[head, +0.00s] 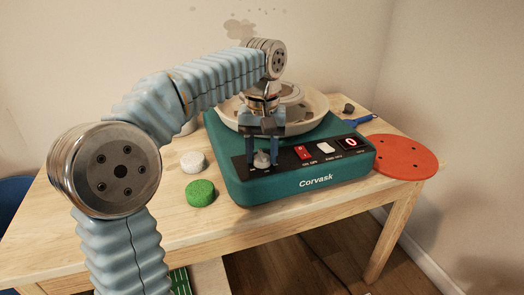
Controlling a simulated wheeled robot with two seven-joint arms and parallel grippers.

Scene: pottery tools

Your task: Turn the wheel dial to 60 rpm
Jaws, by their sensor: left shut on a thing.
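The teal pottery wheel (240,190), marked Corvask, stands on the wooden table. Its dial (262,159) is a small light knob at the left of the black front panel. My left gripper (262,157) points down over the panel, with one finger on each side of the dial, and is shut on it. The dial's scale is too small to read. My right gripper is not in view.
A pale basin (317,104) sits on the wheel behind my gripper. A green sponge (200,193) and a white round piece (192,162) lie left of the wheel. An orange disc with holes (405,159) and a blue-handled tool (359,121) lie right. The front table strip is clear.

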